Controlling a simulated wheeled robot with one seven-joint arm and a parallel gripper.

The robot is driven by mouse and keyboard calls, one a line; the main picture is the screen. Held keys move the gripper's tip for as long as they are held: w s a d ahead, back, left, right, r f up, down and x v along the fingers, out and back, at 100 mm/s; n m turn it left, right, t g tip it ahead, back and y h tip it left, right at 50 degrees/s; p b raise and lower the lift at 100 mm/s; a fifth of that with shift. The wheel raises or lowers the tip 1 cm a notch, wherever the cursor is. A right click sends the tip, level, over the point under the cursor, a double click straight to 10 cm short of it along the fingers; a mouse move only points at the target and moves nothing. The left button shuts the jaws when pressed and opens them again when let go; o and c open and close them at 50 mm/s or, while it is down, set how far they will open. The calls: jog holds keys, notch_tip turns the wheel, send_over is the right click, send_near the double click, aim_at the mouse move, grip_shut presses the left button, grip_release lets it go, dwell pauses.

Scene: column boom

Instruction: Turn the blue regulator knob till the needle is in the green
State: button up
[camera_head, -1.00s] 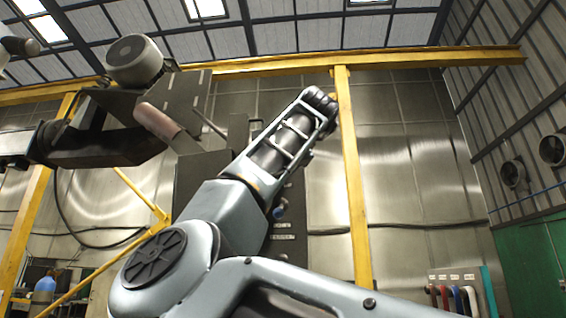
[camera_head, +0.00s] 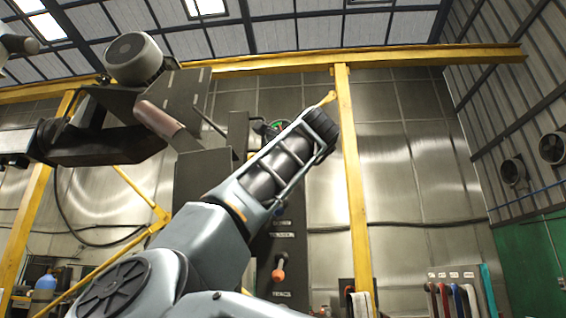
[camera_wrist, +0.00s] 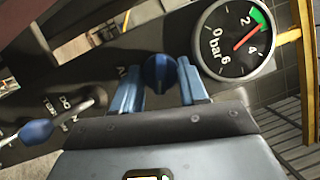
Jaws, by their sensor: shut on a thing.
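The blue regulator knob (camera_wrist: 160,72) sits on the dark panel in the wrist view, between the two blue fingers of my gripper (camera_wrist: 158,84). My gripper is shut on it. The round gauge (camera_wrist: 236,40), marked in bar, is to the right of the knob. Its red needle (camera_wrist: 247,36) points up and right, between 2 and 4, towards the green band (camera_wrist: 260,20). The tip lies at or in the green; I cannot tell exactly. In the head view, a bit of the gauge (camera_head: 272,127) shows behind my arm, which hides the knob and my fingers.
A lever with a blue handle (camera_wrist: 37,132) stands out from the panel, left of my gripper. In the head view, an orange-red knob (camera_head: 278,274) is low on the panel. A yellow post (camera_head: 352,190) stands close to the right of my arm.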

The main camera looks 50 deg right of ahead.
dwell(0.3)
jog(key=o, duration=1)
jog(key=shift+o, duration=0.2)
